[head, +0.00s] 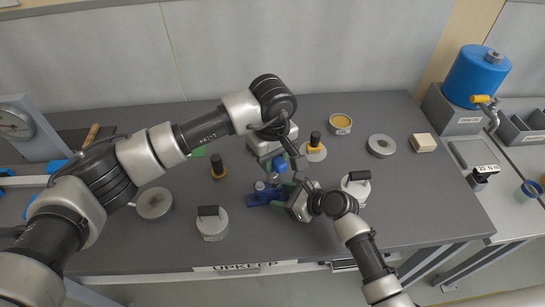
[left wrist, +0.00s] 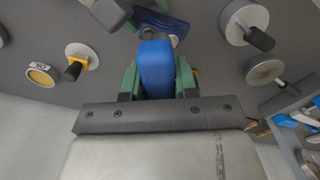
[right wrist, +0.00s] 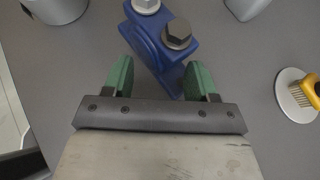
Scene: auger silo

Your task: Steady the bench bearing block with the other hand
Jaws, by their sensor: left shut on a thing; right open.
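The blue bearing block (head: 262,196) sits on the dark bench, with two bolt heads on top. It shows at close range in the right wrist view (right wrist: 160,50) and at the top of the left wrist view (left wrist: 163,24). My left gripper (head: 268,168) is shut on a rounded blue piece (left wrist: 155,66), beyond the block's far side in the head view. My right gripper (head: 282,193) is open at the block's right side. In the right wrist view its green fingers (right wrist: 160,82) are apart, with the block's near end reaching toward the gap. I cannot tell whether they touch it.
Lidded round weights stand left (head: 212,223) and right (head: 356,187) of the block. A blue tank (head: 476,76) stands at the right. The bench's front middle is clear.

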